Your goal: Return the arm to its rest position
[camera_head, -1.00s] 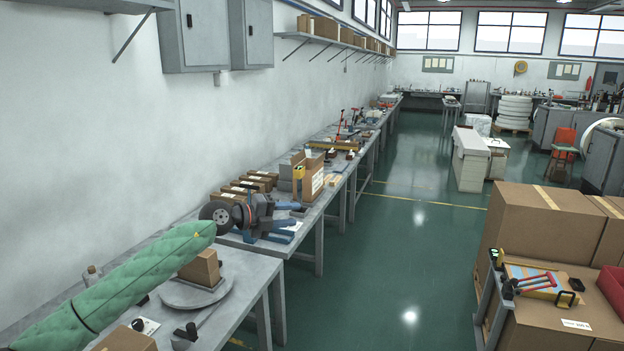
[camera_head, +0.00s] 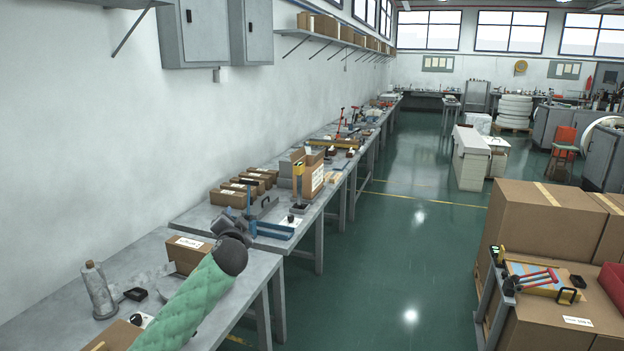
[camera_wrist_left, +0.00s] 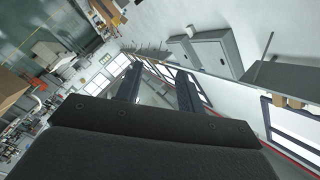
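My left arm, in a green padded sleeve, rises from the bottom of the head view over the near workbench (camera_head: 262,268). My left gripper (camera_head: 229,222) is at its far end, beyond the dark round wrist, and points away from the camera. In the left wrist view the two dark fingers of the left gripper (camera_wrist_left: 159,70) stand apart with nothing between them. The sleeve now hides most of the round turntable and the brown block on it. My right gripper is in neither view.
A labelled carton (camera_head: 186,254) stands at the bench's back, left of the wrist. A grey bottle (camera_head: 99,290) and a small black tray (camera_head: 136,294) are left of the sleeve. The second bench holds a blue tool (camera_head: 275,229) and several cartons.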

